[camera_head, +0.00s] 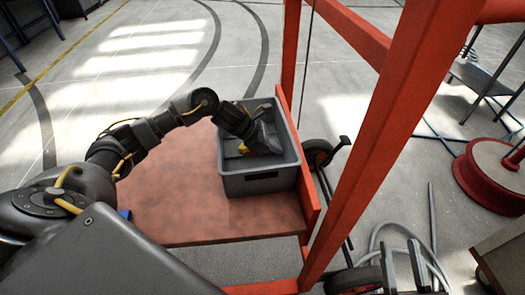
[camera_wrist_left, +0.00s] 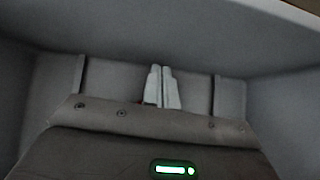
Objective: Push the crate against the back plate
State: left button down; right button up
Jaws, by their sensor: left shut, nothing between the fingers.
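The grey open crate (camera_head: 262,183) stands upright on the orange-red deck of a cart (camera_head: 165,210). An upright orange-red plate (camera_head: 310,200) runs along the deck's right edge. The crate's right side is close beside this plate; I cannot tell whether they touch. My left gripper (camera_head: 270,146) reaches down inside the crate, near its right wall. In the left wrist view its pale fingers (camera_wrist_left: 162,88) are shut together and empty, facing the crate's inner wall (camera_wrist_left: 115,85). Contact with the wall is unclear. My right gripper (camera_head: 403,268) is at the lower right, its two fingers apart and empty.
The cart's red frame post (camera_head: 370,130) rises between the crate and the right side. A wheel (camera_head: 316,152) and a cable (camera_head: 385,228) lie beyond the plate. A red reel (camera_head: 492,170) stands at the far right.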

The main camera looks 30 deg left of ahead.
pick_arm(q)
jog(key=shift+d, duration=0.1)
pick_arm(e)
jog(key=shift+r+y, duration=0.15)
jog(key=shift+y, duration=0.15)
